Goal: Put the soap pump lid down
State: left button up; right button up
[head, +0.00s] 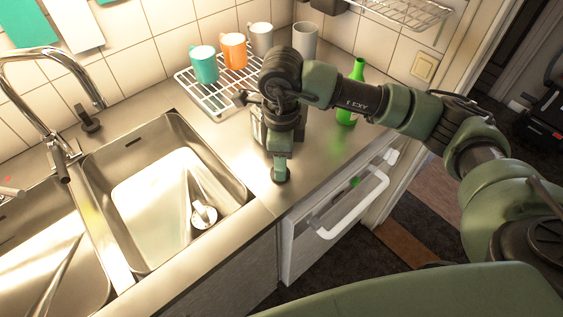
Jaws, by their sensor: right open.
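A small dark pump-like fitting (88,120) stands on the counter behind the sink, close to the tiled wall. It may be the soap pump; I cannot make out a separate lid on it. My right gripper (280,175) points down over the counter to the right of the sink, near the front edge. It is open, and I see nothing clearly held in it. My left gripper is not in view.
The right sink basin (237,190) lies left of my right gripper. A wire rack (222,98) holds teal, orange and grey mugs. A green bottle (357,72) stands behind my right arm. A white-handled appliance door (348,212) is below the counter.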

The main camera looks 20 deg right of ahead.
notch_tip(320, 180, up, 11)
jog(key=b, duration=0.2)
jog(key=shift+f, duration=0.15)
dwell(0.4)
